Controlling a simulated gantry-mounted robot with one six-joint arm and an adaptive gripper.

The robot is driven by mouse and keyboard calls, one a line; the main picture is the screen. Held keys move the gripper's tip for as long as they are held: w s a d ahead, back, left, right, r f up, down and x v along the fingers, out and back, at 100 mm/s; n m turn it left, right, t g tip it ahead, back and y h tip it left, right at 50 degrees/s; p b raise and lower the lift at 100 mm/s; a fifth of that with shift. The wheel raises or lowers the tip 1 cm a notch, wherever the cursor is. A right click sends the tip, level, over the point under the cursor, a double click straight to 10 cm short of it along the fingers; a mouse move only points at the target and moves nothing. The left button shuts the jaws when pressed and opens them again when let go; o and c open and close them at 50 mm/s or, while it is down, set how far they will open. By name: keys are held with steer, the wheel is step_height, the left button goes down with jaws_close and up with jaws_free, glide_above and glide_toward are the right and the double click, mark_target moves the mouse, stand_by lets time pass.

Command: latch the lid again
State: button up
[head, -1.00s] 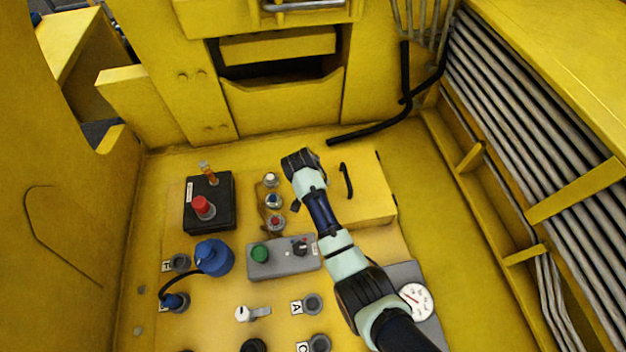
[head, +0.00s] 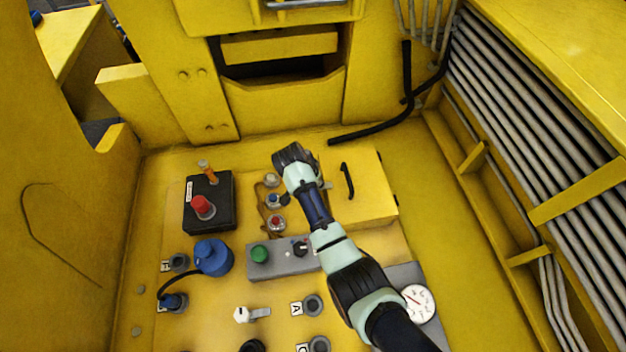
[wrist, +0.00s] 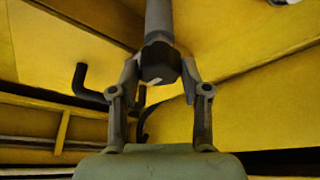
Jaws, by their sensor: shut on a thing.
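The lid (head: 362,190) is a yellow box-like cover with a black bar handle (head: 347,180), right of my arm in the head view. It looks closed. A small grey piece (head: 327,185), perhaps its latch, shows at its left edge beside my arm. My gripper (wrist: 160,78) is shut on a dark block (wrist: 160,62) at the end of a grey rod (wrist: 159,18) in the wrist view. I cannot tell what this part is. In the head view my wrist hides most of the gripper, above and left of the lid.
Left of my arm stand several small knobs (head: 275,223), a grey box with a green button (head: 259,254) and a black box with a red button (head: 203,207). A blue plug (head: 213,257) and a gauge (head: 418,303) are nearby. Black hoses (head: 372,133) lie behind the lid.

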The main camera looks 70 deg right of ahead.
steer(key=o, duration=1.1)
steer(key=shift+o, duration=0.2)
steer(key=v, duration=1.2)
steer(key=w+a+r+n+t+p, duration=0.2)
steer(key=w+a+r+n+t, duration=0.15)
steer(key=a, duration=0.35)
steer(key=w+a+r+n+t+p, duration=0.2)
steer(key=a+r+n, duration=0.2)
steer(key=a, duration=0.4)
steer(key=w+a+r+n+t+p, duration=0.2)
steer(key=w+a+r+n+t, duration=0.15)
steer(key=a, duration=0.35)
steer(key=s+a+r+n+t+y+p, duration=0.1)
steer(key=s+a+r+n+t+y, duration=0.1)
steer(key=a+r+n, duration=0.2)
steer(key=s+a+r+n+t+y+p, duration=0.2)
steer(key=a+r+n, duration=0.3)
steer(key=a, duration=0.8)
step_height(320, 180, up, 4)
steer(key=shift+s+f+t, duration=0.15)
steer(key=shift+s+t, duration=0.25)
